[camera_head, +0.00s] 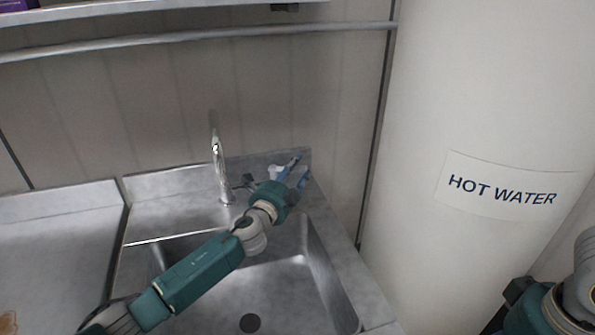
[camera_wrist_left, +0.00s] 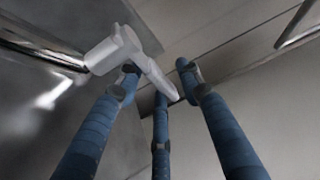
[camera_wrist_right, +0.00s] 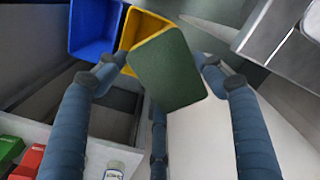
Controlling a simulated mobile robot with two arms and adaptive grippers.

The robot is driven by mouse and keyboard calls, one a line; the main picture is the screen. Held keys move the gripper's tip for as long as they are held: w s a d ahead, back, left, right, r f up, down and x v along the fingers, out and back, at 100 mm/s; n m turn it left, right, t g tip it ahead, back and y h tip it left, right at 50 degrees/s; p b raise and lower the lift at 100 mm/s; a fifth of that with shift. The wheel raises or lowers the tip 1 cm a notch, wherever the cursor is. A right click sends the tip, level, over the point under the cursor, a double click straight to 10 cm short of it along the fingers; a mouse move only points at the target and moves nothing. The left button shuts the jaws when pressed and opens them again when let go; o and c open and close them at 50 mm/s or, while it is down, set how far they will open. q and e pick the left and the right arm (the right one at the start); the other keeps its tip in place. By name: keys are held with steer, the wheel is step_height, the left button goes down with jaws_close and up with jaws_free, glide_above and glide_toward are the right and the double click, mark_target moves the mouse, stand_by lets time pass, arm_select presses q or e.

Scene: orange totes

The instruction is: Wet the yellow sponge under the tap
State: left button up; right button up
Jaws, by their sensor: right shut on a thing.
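The chrome tap (camera_head: 219,165) stands upright at the back of the metal sink (camera_head: 322,262). My left arm reaches across the sink, and its gripper (camera_head: 293,171) is at the back right corner. In the left wrist view the left gripper's blue fingers (camera_wrist_left: 160,88) are spread around a white T-shaped piece (camera_wrist_left: 118,50), perhaps a tap handle; contact is unclear. In the right wrist view my right gripper (camera_wrist_right: 158,75) is shut on a flat block with a dark green face (camera_wrist_right: 167,68), likely the sponge. Its yellow side is not clearly visible.
A white cylinder marked HOT WATER (camera_head: 480,100) stands right of the sink. A metal counter (camera_head: 55,240) lies to the left. The right wrist view shows a blue bin (camera_wrist_right: 95,28), a yellow bin (camera_wrist_right: 146,27), a red item (camera_wrist_right: 28,162) and a small bottle (camera_wrist_right: 114,170).

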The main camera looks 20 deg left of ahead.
arm_select(q)
steer(key=shift+s, duration=0.1)
steer(key=s, duration=1.1)
steer(key=shift+s, duration=0.4)
